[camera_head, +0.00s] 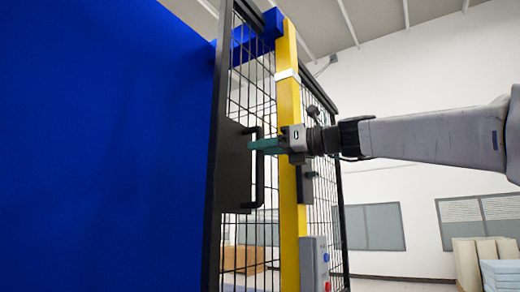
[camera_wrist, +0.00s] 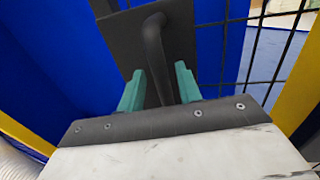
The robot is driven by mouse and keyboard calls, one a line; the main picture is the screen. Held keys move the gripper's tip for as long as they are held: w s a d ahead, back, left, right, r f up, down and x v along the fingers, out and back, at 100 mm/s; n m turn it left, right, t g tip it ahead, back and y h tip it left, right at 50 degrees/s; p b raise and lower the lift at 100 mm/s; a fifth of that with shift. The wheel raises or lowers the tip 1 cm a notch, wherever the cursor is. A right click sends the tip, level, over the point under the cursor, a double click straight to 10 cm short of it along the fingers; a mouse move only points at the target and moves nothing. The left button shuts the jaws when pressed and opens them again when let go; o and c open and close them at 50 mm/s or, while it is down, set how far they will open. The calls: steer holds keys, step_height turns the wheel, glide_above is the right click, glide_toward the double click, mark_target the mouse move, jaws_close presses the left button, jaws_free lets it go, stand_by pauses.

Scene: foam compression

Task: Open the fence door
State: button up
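The fence door (camera_head: 217,110) is black-framed with wire mesh and stands left of the yellow post. Its black handle (camera_head: 259,190) is an upright bar on a dark plate (camera_head: 234,160). My gripper (camera_head: 258,145) reaches in from the right at the handle's upper part. In the wrist view, the handle (camera_wrist: 154,45) runs down between the two teal fingers of my gripper (camera_wrist: 159,71). The fingers are apart with a gap on each side of the bar. The lower end of the handle is hidden behind the gripper body.
A yellow post (camera_head: 290,205) stands behind my gripper, with a blue block (camera_head: 272,24) near its top. A grey control box (camera_head: 314,262) with a red button is low on it. A large blue panel (camera_head: 100,150) fills the left. Foam blocks (camera_head: 480,262) stand at the lower right.

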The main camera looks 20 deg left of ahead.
steer(key=d, duration=0.6)
steer(key=shift+s+d, duration=0.25)
step_height(320, 180, down, 12)
steer(key=w+d+n+h, duration=0.1)
steer(key=w+n+h, duration=0.1)
steer(key=n+h, duration=0.3)
steer(key=s+d+f+n+h, duration=0.2)
steer(key=d+f+n, duration=0.1)
steer(key=d+f, duration=0.3)
steer(key=s+d+f+n+h, duration=0.2)
steer(key=s+d+f+n, duration=0.15)
steer(key=f, duration=0.55)
steer(key=s+d+f+n+h, duration=0.7)
steer(key=s+d+f+h, duration=0.2)
steer(key=s+d+f, duration=1.5)
steer(key=d+f, duration=0.1)
steer(key=d, duration=0.2)
steer(key=shift+s, duration=0.35)
